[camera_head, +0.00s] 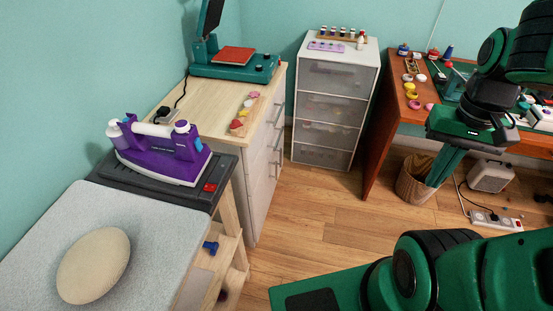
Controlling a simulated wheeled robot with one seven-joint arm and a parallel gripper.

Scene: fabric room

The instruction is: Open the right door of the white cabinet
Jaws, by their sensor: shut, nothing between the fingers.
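The white cabinet (252,190) stands left of centre under a pale wooden top. Its front faces right and shows at a steep slant, with several metal bar handles. Its front looks closed; I cannot tell clearly which panel is the right door. My gripper (436,180) hangs at the right, pointing down, with its green fingers together and empty. It is well to the right of the cabinet front, apart from it, and in the picture overlaps the wicker basket.
A white drawer unit (335,77) stands behind the cabinet. An orange-brown desk (378,130) and wicker basket (409,186) are at right. A purple iron (160,152) and ironing board (155,245) are at left. Wooden floor (330,215) before the cabinet is clear.

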